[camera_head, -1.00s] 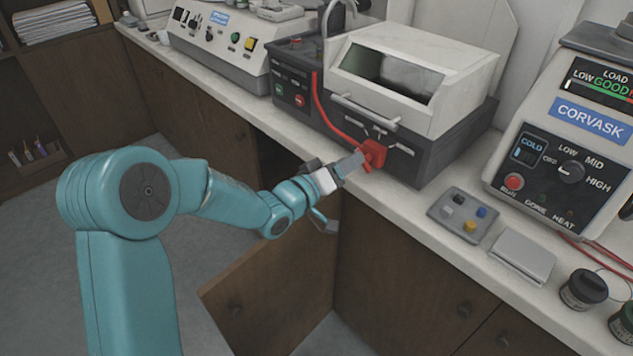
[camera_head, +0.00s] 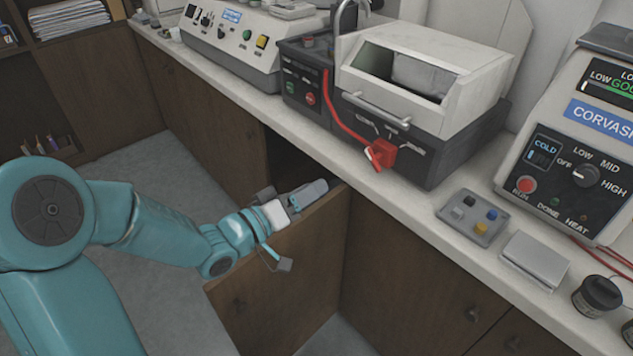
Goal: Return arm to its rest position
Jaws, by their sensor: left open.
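My left arm comes in from the left. My left gripper (camera_head: 306,196) is open and empty, in front of the counter and just above the open cabinet door (camera_head: 285,255); I cannot tell whether it touches the door. It is apart from the red piece (camera_head: 382,154) at the front of the grey and white machine (camera_head: 425,85), below and to the left of it. A red hose (camera_head: 330,112) runs down to that piece. My right gripper is not in view.
The Corvask press (camera_head: 575,130) stands at the right of the counter (camera_head: 425,225). A small tray of coloured pieces (camera_head: 474,218), a silver box (camera_head: 535,260) and a dark jar (camera_head: 596,296) lie in front of it. The floor (camera_head: 185,185) behind my arm is clear.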

